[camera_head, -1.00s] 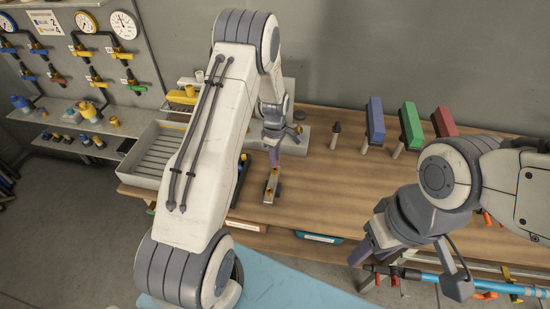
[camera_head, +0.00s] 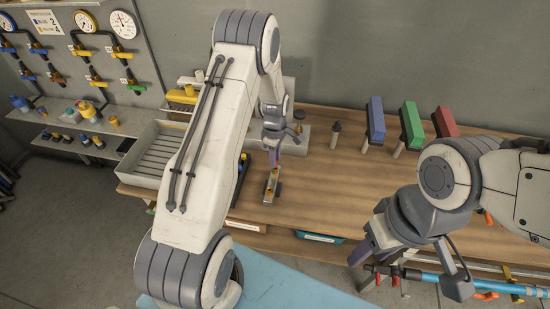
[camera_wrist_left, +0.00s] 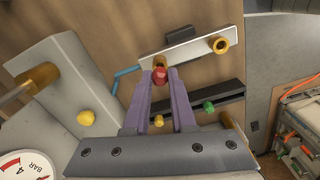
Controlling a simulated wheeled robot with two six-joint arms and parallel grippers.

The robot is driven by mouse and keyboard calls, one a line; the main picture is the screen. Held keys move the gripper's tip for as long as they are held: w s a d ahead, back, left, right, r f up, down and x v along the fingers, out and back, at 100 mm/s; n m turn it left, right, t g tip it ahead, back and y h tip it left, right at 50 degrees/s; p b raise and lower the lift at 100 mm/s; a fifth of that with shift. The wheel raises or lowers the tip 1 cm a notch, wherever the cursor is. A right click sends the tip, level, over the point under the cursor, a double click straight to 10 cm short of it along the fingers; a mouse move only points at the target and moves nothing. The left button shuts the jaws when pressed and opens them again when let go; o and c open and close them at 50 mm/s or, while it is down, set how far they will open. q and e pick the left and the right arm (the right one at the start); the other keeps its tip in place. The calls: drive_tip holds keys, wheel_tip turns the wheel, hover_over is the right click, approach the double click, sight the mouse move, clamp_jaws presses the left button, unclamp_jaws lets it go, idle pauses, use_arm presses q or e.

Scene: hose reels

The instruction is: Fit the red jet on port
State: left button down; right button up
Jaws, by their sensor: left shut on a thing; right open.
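The red jet (camera_wrist_left: 160,76) is held between the purple fingertips of my left gripper (camera_wrist_left: 161,80) in the left wrist view. A pale metal bar (camera_wrist_left: 190,48) carries two brass ports. The left brass port (camera_wrist_left: 159,61) lies directly beyond the red jet; the picture does not settle whether they touch. The right brass port (camera_wrist_left: 220,45) is empty. In the head view my left gripper (camera_head: 273,149) is over the bar (camera_head: 271,186) on the bench, and the jet is too small to make out. My right gripper (camera_head: 364,267) is open and empty at the bench's front edge.
A black rack (camera_wrist_left: 228,91) with a green jet (camera_wrist_left: 208,107) and a yellow jet (camera_wrist_left: 158,121) lies close by the fingers. A grey block with a brass fitting (camera_wrist_left: 40,75) stands left. The wooden bench (camera_head: 325,190) is clear right of the bar.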

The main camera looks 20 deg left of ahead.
use_arm(q)
drive_tip(key=shift+f+b, duration=0.75)
drive_tip(key=shift+f, duration=0.35)
drive_tip(key=c, duration=0.7)
unclamp_jaws()
drive_tip(key=shift+o, duration=0.2)
drive_tip(key=shift+r, duration=0.6)
wheel_tip(320, 180, up, 8)
drive_tip(key=b, duration=0.3)
drive_tip(key=shift+r, duration=0.7)
